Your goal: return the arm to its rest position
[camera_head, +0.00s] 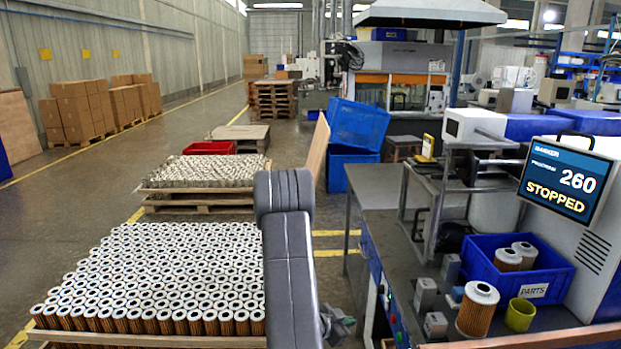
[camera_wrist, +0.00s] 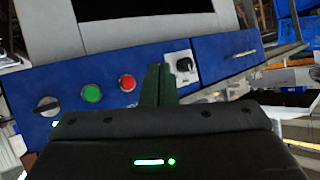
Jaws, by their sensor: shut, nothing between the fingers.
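My gripper (camera_wrist: 158,84) shows in the wrist view with its dark fingers together and nothing held between them. It is in front of a blue control panel (camera_wrist: 68,126) with a green button (camera_wrist: 91,93), a red button (camera_wrist: 127,83), a black knob (camera_wrist: 47,106) and a switch (camera_wrist: 184,65). Whether the fingertips touch the panel I cannot tell.
The workbench (camera_head: 385,190) holds a blue PARTS bin (camera_head: 487,274) with two cartridges, a loose cartridge (camera_head: 477,309) and a yellow-green cup (camera_head: 520,314). A pallet of many cartridges (camera_head: 170,275) is left of my arm. An aisle (camera_head: 60,205) is clear.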

